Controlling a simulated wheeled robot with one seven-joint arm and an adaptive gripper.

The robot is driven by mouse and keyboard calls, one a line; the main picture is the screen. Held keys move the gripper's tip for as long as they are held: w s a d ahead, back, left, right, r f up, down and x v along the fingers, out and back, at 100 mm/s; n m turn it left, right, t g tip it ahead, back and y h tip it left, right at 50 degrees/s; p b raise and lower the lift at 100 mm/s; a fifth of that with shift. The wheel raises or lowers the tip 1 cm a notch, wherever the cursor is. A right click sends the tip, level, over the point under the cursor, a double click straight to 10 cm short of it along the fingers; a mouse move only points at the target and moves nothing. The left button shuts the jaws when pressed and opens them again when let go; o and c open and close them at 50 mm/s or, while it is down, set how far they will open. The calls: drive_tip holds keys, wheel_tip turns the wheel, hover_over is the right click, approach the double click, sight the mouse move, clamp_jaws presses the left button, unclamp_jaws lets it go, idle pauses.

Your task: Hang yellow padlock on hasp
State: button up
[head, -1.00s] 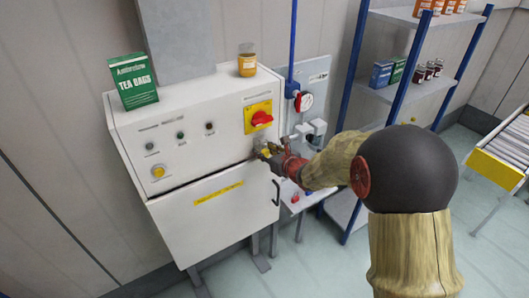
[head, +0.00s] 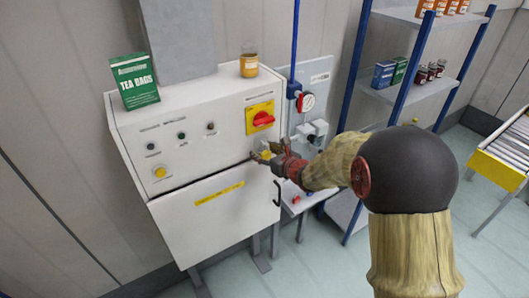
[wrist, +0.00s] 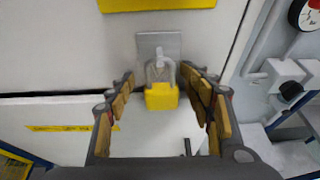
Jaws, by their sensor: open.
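The yellow padlock (wrist: 161,97) hangs upright in the wrist view, its grey shackle at the metal hasp (wrist: 158,45) on the white cabinet's front. Whether the shackle passes fully through the hasp is hard to tell. My gripper (wrist: 155,85) is open, with one finger on each side of the padlock and a gap visible at both sides. In the head view my gripper (head: 264,153) is at the right part of the cabinet front, below the red switch, and the padlock (head: 266,155) shows as a small yellow patch between the fingers.
The white cabinet (head: 215,215) carries a red rotary switch (head: 263,119) on a yellow plate. A green tea box (head: 135,82) and an orange jar (head: 249,66) stand on top. A gauge and white valves (wrist: 288,75) are close on the right.

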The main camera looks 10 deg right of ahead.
drive_tip(key=shift+d+r, duration=0.1)
drive_tip(key=v, duration=1.2)
drive_tip(key=s+a+f+n+g+y+b, duration=0.1)
drive_tip(key=s+a+f+n+g+y, duration=0.25)
drive_tip(key=s+n, duration=0.55)
drive_tip(key=s+a+f+n+g+b, duration=0.1)
drive_tip(key=s+a+f+n+g, duration=0.1)
drive_tip(key=s+a+n+g, duration=0.5)
drive_tip(key=s+d+n+t+h+b, duration=0.1)
drive_tip(key=s+d+n+h+b, duration=0.2)
drive_tip(key=s+n, duration=0.5)
drive_tip(key=s+d+n+t+h+b, duration=0.1)
drive_tip(key=s+d+n+h+b, duration=0.3)
drive_tip(key=s+n+b, duration=0.3)
drive_tip(key=shift+s+d+n+t, duration=0.35)
drive_tip(key=shift+s+d+n, duration=0.1)
drive_tip(key=shift+n, duration=0.25)
